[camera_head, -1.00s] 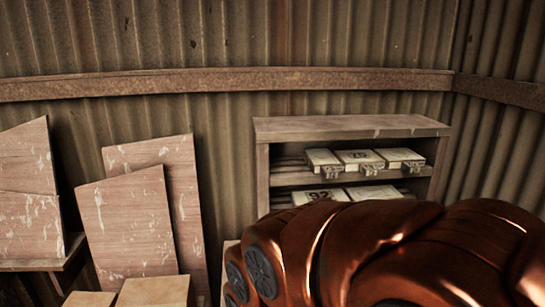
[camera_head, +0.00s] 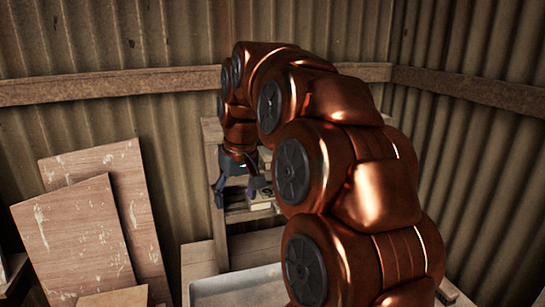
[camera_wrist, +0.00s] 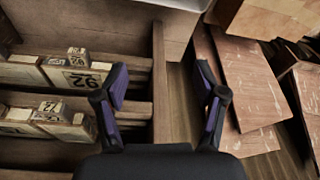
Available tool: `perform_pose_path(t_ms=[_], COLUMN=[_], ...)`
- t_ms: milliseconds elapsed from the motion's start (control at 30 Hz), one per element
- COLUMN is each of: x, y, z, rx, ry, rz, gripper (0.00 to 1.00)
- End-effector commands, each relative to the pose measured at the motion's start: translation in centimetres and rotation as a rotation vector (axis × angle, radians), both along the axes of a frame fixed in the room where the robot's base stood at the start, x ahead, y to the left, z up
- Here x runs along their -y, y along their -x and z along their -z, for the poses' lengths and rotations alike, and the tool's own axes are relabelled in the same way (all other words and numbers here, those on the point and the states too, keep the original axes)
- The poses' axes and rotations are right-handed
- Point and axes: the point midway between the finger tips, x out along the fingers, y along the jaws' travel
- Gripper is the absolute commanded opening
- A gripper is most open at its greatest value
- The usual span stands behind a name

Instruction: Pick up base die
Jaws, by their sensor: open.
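Pale blocks stand in the wooden shelf unit (camera_wrist: 157,100). In the wrist view one block marked 92 (camera_wrist: 80,78) is at the left, with another pale block (camera_wrist: 70,124) below it in the picture. I cannot tell which is the base die. My gripper (camera_wrist: 162,82) is open and empty, its purple-padded fingers apart over the shelf's side panel, to the right of the blocks. In the head view my gripper (camera_head: 238,188) is in front of the shelf, beside a pale block (camera_head: 262,199). My arm hides most of the shelf there.
Scuffed wooden boards (camera_head: 72,240) lean on the corrugated wall at the left; they also show in the wrist view (camera_wrist: 240,85). A pale tray (camera_head: 240,288) lies below the shelf. Wooden blocks (camera_head: 115,298) are at the lower left.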

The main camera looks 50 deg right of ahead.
Motion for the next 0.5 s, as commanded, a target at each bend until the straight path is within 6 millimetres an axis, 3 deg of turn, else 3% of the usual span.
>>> perform_pose_path(t_ms=[100, 300, 500], x=[5.0, 12.2, 16.4], y=[-1.1, -1.2, -0.5], z=[-2.2, -5.1, -6.6], rx=[0.044, 0.104, 0.134], ry=[0.018, 0.052, 0.075], rz=[0.068, 0.166, 0.226], gripper=[0.71, 0.71, 0.71])
